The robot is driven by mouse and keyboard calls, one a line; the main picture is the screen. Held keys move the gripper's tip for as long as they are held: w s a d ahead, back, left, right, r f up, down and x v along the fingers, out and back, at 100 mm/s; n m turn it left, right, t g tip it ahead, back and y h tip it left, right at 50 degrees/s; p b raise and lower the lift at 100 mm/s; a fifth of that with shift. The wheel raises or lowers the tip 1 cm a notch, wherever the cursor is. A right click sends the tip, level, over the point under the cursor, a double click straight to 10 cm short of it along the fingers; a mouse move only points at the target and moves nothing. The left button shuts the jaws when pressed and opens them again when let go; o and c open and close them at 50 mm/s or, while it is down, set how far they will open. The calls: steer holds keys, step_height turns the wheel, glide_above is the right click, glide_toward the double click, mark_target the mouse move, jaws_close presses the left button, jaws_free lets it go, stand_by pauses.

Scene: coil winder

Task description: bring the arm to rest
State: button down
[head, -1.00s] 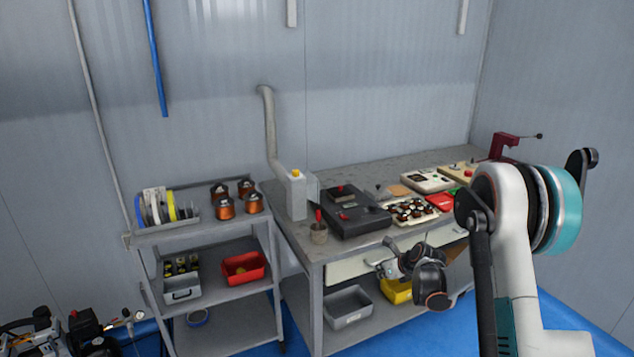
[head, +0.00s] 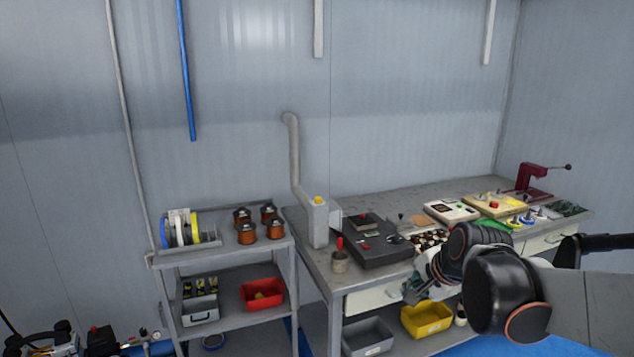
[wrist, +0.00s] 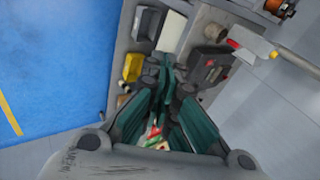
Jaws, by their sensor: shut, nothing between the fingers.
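My gripper (wrist: 165,85) shows in the wrist view with its teal-lined fingers brought together at the tips, shut and empty. In the head view my gripper (head: 412,290) is partly hidden behind my dark wrist joints. It is in front of the workbench (head: 318,268), near the drawer front, apart from the things on the bench top. My arm comes in from the right edge of the head view.
The bench top holds a black machine (head: 375,245), a cup (head: 340,262) and a red press (head: 530,180). A yellow bin (head: 427,319) and a grey bin (head: 367,338) are below. A shelf cart (head: 225,262) with spools stands left. Blue floor (wrist: 50,70) is clear.

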steer(key=s+a+n+h, duration=0.1)
steer(key=s+n, duration=1.2)
steer(key=s, duration=0.8)
steer(key=shift+s, duration=0.3)
